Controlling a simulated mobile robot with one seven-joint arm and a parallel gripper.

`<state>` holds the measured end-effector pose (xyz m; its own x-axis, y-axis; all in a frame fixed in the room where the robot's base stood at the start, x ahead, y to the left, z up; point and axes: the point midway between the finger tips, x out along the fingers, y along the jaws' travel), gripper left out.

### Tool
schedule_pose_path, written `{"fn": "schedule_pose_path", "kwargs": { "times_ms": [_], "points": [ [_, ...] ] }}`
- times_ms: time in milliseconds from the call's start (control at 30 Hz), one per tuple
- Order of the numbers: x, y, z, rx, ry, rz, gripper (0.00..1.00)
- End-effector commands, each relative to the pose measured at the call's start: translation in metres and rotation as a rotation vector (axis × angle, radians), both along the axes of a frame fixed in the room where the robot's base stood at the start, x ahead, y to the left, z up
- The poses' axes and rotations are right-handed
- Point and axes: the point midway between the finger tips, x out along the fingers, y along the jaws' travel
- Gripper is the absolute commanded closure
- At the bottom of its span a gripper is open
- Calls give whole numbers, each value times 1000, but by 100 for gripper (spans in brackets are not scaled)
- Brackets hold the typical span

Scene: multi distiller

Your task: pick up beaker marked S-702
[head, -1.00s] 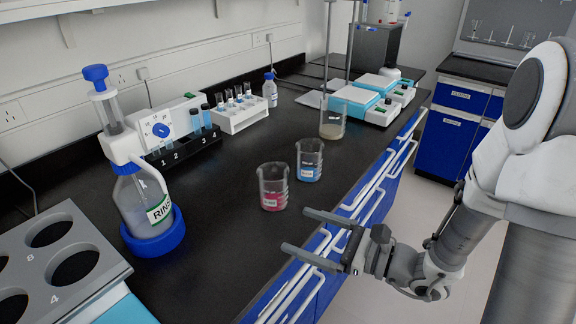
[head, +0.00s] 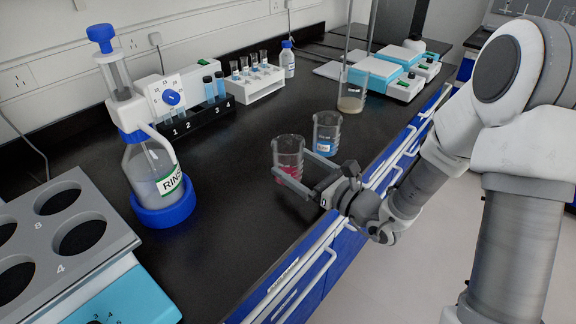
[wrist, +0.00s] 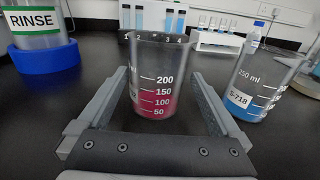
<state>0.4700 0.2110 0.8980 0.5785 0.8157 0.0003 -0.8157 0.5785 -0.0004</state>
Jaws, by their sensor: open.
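A clear glass beaker with pink liquid (head: 287,148) stands upright on the black bench near its front edge. In the wrist view the pink beaker (wrist: 155,85) is in the middle, its label turned left and not readable. My gripper (head: 292,163) is open, low over the bench, with one finger on each side of the pink beaker. In the wrist view a gap shows between the beaker and the fingers (wrist: 158,78). A beaker with blue liquid (head: 326,135) stands just behind it; in the wrist view it reads S-718 (wrist: 252,88), right of my right finger.
A third beaker (head: 352,92) with tan liquid stands farther back, by the teal-and-white instruments (head: 382,70). A rinse bottle (head: 155,180) and a grey rack with round holes (head: 105,232) are at left. Vial racks (head: 256,83) line the wall. Bench left of the pink beaker is clear.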

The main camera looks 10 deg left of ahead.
Motion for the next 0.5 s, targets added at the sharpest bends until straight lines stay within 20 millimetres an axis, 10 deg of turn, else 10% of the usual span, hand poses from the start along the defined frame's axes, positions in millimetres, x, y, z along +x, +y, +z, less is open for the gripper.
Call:
{"fn": "schedule_pose_path", "kwargs": {
  "times_ms": [500],
  "points": [
    [28,46,9,1,1,0,0]
  ]
}}
